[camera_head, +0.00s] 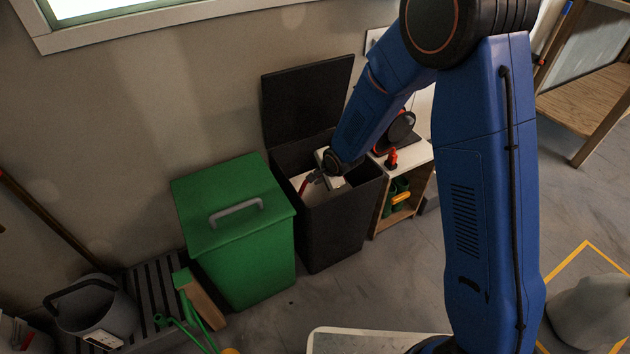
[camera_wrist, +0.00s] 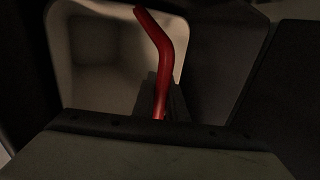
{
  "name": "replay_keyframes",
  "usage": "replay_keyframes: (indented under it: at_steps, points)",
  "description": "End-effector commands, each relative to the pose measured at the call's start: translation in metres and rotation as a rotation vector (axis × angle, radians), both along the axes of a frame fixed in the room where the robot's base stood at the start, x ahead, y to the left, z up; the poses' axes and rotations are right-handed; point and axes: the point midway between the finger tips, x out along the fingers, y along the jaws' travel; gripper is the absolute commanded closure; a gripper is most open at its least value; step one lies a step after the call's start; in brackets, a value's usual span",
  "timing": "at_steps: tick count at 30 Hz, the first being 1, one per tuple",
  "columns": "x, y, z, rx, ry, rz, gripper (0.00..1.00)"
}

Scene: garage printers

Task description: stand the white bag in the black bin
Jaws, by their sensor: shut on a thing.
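The black bin (camera_head: 340,228) stands against the wall with its lid (camera_head: 305,100) swung up. The white bag (camera_head: 318,193) is inside the bin's mouth, partly hidden by the rim and my arm. Its red handle (camera_head: 303,185) shows at my gripper (camera_head: 318,177), which reaches down into the bin's opening. In the wrist view, the white bag's pale open inside (camera_wrist: 95,60) lies beyond the red handle (camera_wrist: 165,60), and my gripper (camera_wrist: 162,105) is shut on that handle. The bag looks roughly upright; its base is hidden.
A green bin (camera_head: 240,255) with a closed lid and grey handle stands close on the left. A small shelf (camera_head: 405,195) with tools and a dark round object stands close on the right. Floor in front is partly clear.

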Motion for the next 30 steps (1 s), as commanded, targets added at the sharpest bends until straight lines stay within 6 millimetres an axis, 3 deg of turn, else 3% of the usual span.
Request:
replay_keyframes:
  at_steps: [3,28,30]
  points:
    - [0.002,-0.003,-0.009,0.001,-0.001,0.003,1.0]
    - [0.002,-0.003,-0.02,0.001,-0.001,0.004,1.0]
    - [0.002,-0.003,-0.021,0.001,-0.001,0.003,0.76]
